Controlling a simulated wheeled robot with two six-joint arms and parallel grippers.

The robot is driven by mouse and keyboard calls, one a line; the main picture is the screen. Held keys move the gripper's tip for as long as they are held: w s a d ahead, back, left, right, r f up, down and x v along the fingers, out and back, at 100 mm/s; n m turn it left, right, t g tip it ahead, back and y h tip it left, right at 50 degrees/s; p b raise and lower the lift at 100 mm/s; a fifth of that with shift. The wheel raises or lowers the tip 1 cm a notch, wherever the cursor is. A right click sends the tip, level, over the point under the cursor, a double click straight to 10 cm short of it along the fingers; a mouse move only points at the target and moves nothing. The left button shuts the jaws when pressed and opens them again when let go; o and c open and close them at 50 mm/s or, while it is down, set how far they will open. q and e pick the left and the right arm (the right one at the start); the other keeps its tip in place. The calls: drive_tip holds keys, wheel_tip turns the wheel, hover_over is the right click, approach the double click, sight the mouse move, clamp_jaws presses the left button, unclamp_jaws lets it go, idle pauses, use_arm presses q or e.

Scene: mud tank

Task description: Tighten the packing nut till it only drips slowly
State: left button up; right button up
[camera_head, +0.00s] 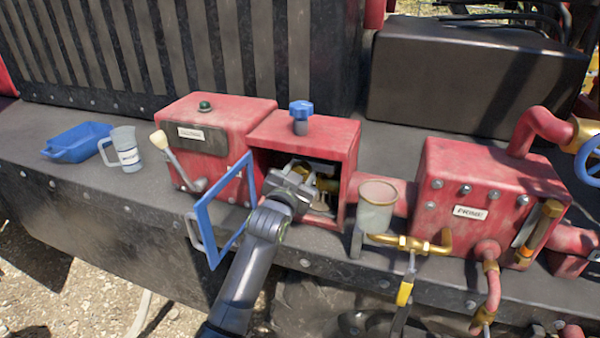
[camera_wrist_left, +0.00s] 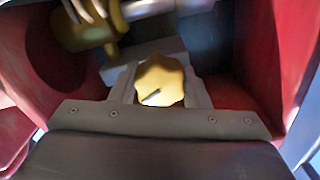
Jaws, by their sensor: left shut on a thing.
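The packing nut (camera_wrist_left: 161,82) is a brass-coloured, scalloped knob with a dark slot mark, inside the red box in the left wrist view. My left gripper (camera_head: 312,182) reaches through the open front of the red box (camera_head: 335,134) and is shut on the nut. Its grey jaws show around the nut in the left wrist view. In the head view my gripper mostly hides the nut, and brass parts show behind it. A blue-framed door (camera_head: 216,222) stands swung open at the box's left. No drip can be made out. My right gripper is not in view.
A clear cup (camera_head: 376,208) stands right of the box, above a brass valve with a yellow-gripped lever (camera_head: 405,292). A red box labelled PRIME (camera_head: 470,180) is farther right. A measuring jug (camera_head: 124,148) and blue tray (camera_head: 76,141) are at left.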

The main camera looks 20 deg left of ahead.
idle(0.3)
use_arm(q)
drive_tip(key=o, duration=1)
drive_tip(key=shift+s, duration=0.1)
drive_tip(key=shift+s+a+b, duration=0.15)
drive_tip(key=shift+s+b, duration=1.15)
drive_tip(key=shift+s, duration=3)
drive_tip(key=shift+s+a+b, duration=0.15)
drive_tip(key=shift+s+b, duration=1.1)
drive_tip(key=shift+s, duration=3.05)
drive_tip(key=shift+f, duration=0.1)
